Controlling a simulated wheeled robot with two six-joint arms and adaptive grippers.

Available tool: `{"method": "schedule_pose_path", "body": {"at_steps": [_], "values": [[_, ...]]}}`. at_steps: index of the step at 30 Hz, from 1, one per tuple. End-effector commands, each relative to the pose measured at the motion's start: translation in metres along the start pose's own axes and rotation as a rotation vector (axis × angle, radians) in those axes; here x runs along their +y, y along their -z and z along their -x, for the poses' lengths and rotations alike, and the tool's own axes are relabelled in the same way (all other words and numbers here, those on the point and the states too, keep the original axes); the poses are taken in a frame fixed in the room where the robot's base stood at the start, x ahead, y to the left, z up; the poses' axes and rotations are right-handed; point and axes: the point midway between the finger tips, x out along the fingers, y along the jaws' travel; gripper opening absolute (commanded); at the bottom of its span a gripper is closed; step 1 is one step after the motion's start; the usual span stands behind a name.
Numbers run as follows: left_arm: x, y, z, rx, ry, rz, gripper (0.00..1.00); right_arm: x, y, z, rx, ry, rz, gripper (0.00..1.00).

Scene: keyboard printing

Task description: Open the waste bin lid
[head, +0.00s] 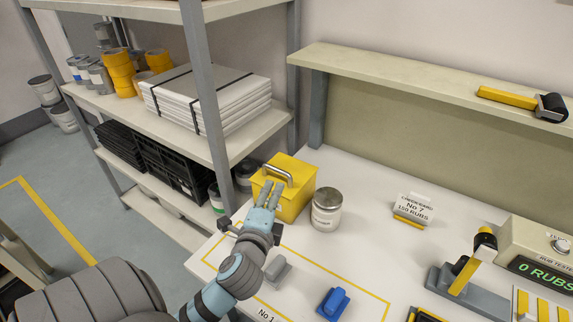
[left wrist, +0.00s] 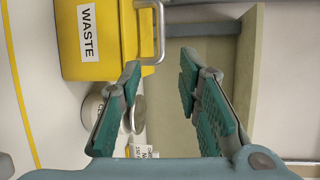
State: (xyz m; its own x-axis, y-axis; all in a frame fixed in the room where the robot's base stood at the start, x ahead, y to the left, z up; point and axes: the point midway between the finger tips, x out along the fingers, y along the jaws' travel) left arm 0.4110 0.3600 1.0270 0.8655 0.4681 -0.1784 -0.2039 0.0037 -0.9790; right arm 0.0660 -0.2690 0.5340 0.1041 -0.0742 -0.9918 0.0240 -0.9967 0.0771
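The yellow waste bin (head: 301,185) stands at the table's back left corner, with its lid down and a metal handle (head: 278,171) on top. In the left wrist view the bin (left wrist: 88,40) shows a white WASTE label, and its handle (left wrist: 159,30) lies beyond the fingertips. My left gripper (head: 268,193) is in front of the bin, just below the handle in the picture. In the left wrist view the left gripper (left wrist: 160,72) is open, with nothing between its fingers. I cannot tell whether it touches the bin. My right gripper is not in view.
A lidded jar (head: 327,210) stands close to the right of the bin. A grey block (head: 278,271) and a blue block (head: 334,304) lie nearer on the table (head: 365,225). A shelf rack (head: 212,110) rises on the left. The table's middle is largely clear.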

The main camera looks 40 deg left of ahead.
Motion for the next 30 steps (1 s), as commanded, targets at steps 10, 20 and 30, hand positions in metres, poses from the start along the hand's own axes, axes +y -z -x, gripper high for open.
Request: {"method": "schedule_pose_path", "body": {"at_steps": [10, 20, 30], "values": [[0.003, -0.012, -0.085, -0.021, -0.005, 0.005, 0.31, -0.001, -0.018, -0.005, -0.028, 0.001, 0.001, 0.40], [0.004, -0.010, -0.132, -0.014, -0.007, 0.005, 0.31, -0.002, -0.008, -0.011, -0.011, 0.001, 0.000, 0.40], [0.003, -0.010, -0.135, -0.014, -0.007, 0.006, 0.22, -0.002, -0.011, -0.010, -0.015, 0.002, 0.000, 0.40]]}}
